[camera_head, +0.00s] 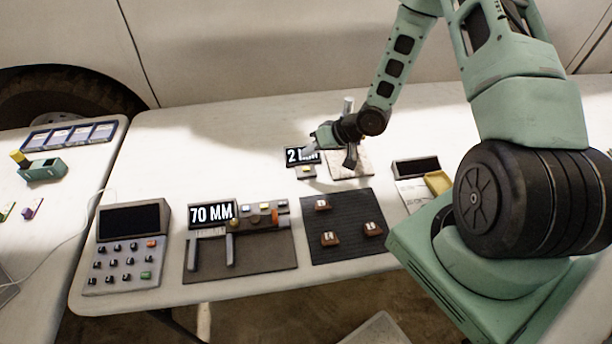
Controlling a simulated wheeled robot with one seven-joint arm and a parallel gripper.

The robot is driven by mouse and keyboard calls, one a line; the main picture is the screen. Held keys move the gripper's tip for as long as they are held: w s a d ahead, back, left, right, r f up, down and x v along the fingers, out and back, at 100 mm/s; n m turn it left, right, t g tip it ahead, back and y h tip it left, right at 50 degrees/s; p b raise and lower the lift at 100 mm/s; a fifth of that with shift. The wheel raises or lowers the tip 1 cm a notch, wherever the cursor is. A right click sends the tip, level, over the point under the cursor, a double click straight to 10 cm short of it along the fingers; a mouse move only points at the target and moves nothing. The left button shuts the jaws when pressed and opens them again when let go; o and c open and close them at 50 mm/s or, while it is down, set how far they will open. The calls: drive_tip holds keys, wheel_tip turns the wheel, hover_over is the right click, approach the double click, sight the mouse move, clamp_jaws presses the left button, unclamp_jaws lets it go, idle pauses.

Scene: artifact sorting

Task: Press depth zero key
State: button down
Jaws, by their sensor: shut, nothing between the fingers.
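A small black display (293,156) reads "2" and "MM", its right part covered by my arm. A small block with a pale yellowish key (306,171) sits just in front of this display. My gripper (350,162) points down just right of the display, over a pale square plate (372,163). Its dark fingers are together with nothing between them. The fingers are to the right of the key and apart from it. Whether the fingertips touch the plate I cannot tell. No lettering on the key is readable.
A caliper-like device with a "70 MM" display (212,213) stands front left of the gripper, with a keypad unit (125,268) further left. A dark mat (343,250) holds three brown blocks. A yellow tray (438,182) and a dark screen (416,167) are at right.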

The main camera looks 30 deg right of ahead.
sight(310, 169)
drive_tip(key=shift+f+b, duration=0.45)
drive_tip(key=shift+f, duration=1)
drive_tip(key=shift+f, duration=0.1)
idle(0.8)
drive_tip(key=shift+f, duration=0.3)
drive_tip(key=shift+f, duration=0.35)
idle(0.6)
drive_tip(key=shift+r, duration=0.15)
drive_tip(key=shift+r+p, duration=0.55)
drive_tip(key=shift+r, duration=0.1)
wheel_tip(310, 169, up, 5)
drive_tip(key=p, duration=0.4)
drive_tip(key=shift+p, duration=0.35)
